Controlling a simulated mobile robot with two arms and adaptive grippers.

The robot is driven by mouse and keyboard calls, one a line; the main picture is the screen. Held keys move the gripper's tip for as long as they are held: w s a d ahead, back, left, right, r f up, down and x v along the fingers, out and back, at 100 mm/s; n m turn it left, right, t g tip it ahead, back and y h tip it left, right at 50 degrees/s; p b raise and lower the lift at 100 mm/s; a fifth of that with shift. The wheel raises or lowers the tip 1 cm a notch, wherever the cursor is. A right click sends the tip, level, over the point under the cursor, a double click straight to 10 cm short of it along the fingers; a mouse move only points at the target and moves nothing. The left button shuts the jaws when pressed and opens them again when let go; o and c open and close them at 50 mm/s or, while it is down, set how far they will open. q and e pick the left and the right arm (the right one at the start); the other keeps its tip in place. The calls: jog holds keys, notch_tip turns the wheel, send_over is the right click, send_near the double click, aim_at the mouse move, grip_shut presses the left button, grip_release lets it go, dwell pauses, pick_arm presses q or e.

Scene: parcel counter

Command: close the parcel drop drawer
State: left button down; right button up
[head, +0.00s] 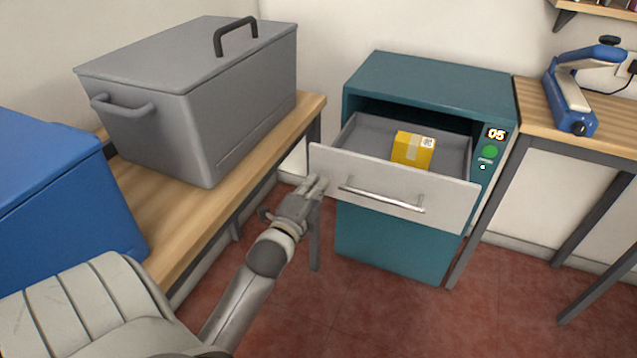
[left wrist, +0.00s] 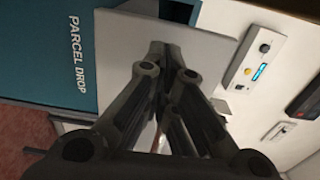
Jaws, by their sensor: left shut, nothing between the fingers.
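The parcel drop drawer (head: 385,188) is pulled out of a teal cabinet (head: 430,85). Its pale grey front has a horizontal metal bar handle (head: 382,198). A yellow parcel (head: 412,149) with a white label lies inside the drawer. My left gripper (head: 316,184) is shut and empty, close to the left end of the drawer front. In the left wrist view its closed fingers (left wrist: 163,50) point at a grey panel (left wrist: 205,45) beside the teal surface marked PARCEL DROP (left wrist: 62,50). I cannot tell whether the fingertips touch it. My right gripper is out of view.
A wooden bench (head: 190,200) on the left bears a grey lidded box (head: 200,95) and a blue box (head: 50,190). A wooden table (head: 560,122) with a blue sealing tool (head: 572,95) stands right of the cabinet. Red floor in front of the drawer is clear.

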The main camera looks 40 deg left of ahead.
pick_arm(q)
jog(key=shift+x, duration=0.8)
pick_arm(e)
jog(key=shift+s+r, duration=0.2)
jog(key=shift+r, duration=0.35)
pick_arm(q)
jog(key=shift+w, duration=0.1)
